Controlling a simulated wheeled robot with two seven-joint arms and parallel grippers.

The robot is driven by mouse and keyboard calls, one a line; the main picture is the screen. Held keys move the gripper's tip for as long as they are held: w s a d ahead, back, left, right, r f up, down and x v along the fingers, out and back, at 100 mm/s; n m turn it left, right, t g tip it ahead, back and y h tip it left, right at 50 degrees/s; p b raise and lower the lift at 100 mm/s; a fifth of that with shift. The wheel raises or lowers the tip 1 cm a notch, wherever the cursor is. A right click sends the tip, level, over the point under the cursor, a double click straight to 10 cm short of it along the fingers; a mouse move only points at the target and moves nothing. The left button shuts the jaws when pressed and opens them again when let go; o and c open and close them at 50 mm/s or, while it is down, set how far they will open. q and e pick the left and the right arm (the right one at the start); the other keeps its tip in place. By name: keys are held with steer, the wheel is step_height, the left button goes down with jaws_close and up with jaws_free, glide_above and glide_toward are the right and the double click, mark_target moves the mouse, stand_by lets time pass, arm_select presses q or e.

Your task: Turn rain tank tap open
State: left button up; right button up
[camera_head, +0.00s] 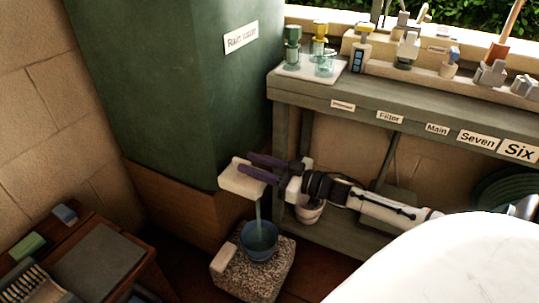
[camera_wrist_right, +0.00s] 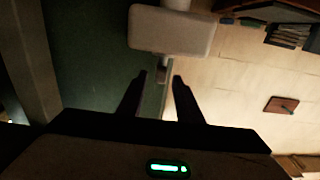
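The dark green rain tank (camera_head: 165,75) stands at the left with a white label (camera_head: 241,38) on it. A cream tap block (camera_head: 238,178) sticks out low on its front. A pale blue stream (camera_head: 258,212) runs from under the tap down into a blue bowl (camera_head: 257,246). My right gripper (camera_head: 250,165) has its two dark fingers apart at the tap's right side, partly over it in the head view. In the right wrist view the gripper (camera_wrist_right: 160,76) is open and empty, with the cream block (camera_wrist_right: 172,30) just beyond the fingertips. My left gripper is out of view.
The bowl stands on a speckled stone block (camera_head: 283,272). A grey-green bench (camera_head: 420,108) with labels, bottles and small fittings runs along the right, above my right arm. A low wooden table (camera_head: 120,283) with a brush and blocks is at lower left.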

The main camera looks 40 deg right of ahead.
steer(key=p+v, duration=0.1)
steer(key=v, duration=0.5)
steer(key=shift+s, duration=0.25)
steer(key=shift+d, duration=0.15)
